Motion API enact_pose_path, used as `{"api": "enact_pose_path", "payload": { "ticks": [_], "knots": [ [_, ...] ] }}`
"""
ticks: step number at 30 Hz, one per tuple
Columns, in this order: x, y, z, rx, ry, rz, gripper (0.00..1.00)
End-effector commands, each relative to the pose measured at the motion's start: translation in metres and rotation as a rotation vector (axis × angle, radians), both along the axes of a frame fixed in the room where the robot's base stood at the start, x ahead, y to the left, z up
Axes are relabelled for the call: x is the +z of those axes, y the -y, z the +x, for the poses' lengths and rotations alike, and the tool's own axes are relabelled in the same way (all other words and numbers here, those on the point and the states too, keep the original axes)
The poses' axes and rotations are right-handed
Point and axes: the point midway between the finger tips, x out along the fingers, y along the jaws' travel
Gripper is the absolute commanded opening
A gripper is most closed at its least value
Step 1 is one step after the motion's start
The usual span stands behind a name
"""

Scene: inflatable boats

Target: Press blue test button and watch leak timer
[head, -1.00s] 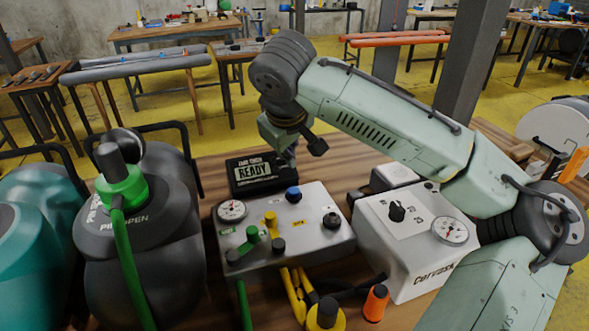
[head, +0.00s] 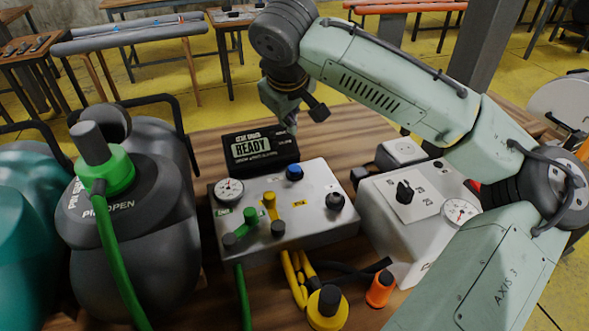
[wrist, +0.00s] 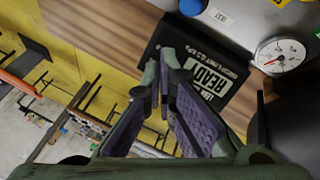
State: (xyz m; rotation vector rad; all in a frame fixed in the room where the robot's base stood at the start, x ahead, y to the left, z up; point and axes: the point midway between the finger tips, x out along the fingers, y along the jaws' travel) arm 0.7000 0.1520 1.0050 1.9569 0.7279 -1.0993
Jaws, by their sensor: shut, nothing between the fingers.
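The blue test button (head: 294,172) stands on the top of a grey metal control box (head: 325,222). It also shows at the top of the wrist view (wrist: 192,6). The black leak timer (head: 262,168) sits behind the box and its display reads READY. My gripper (head: 292,130) is above and behind the button, by the timer's right end, apart from the button. In the wrist view my gripper's fingers (wrist: 163,55) are shut and empty, and they cover part of the timer.
The box also carries a gauge (head: 229,189), a green lever, yellow valves and a black knob (head: 336,201). A white box with a dial (head: 404,192) stands to the right. A dark grey inflatable (head: 135,225) with a green fitting is at left. Yellow and green hoses run in front.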

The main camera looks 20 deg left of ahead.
Motion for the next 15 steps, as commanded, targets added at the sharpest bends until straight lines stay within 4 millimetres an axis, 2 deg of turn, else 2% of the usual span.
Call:
{"api": "enact_pose_path", "payload": {
  "ticks": [1,9,15],
  "knots": [
    [-0.010,0.000,0.000,-0.001,0.000,-0.001,0.00],
    [-0.049,0.001,0.000,-0.001,0.002,-0.002,0.00],
    [-0.071,0.000,0.000,0.001,0.000,0.001,0.00]
  ]
}}
